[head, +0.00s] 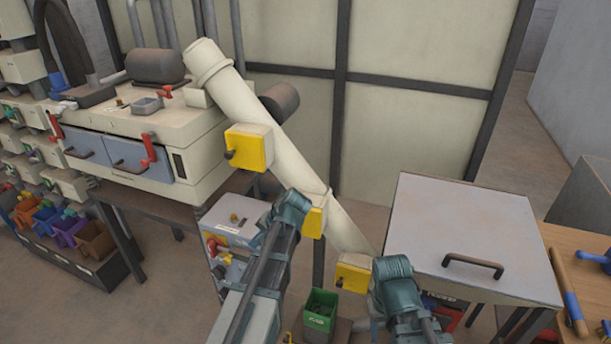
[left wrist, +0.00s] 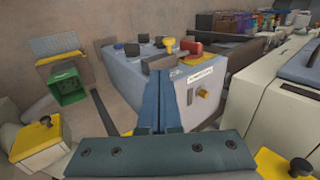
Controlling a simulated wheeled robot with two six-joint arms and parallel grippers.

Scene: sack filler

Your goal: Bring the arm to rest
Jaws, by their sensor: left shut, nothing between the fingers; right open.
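My left arm reaches in from the bottom of the head view, with a teal joint (head: 290,207) in front of the slanted cream tube. In the left wrist view the blue fingers of my left gripper (left wrist: 172,100) are together with nothing between them. They point towards a grey control box (left wrist: 212,92), overlapping it in the picture; I cannot tell whether they touch it. The box also shows in the head view (head: 222,214). My right arm shows as a teal joint (head: 394,275) at the lower right of centre, and its fingers are not visible.
The slanted cream tube (head: 270,130) with yellow boxes (head: 250,148) runs down between my arms. A green bin (head: 320,310) stands low between them. A grey-topped cabinet (head: 465,225) with a dark handle is at the right. A cream machine (head: 150,120) stands at the left.

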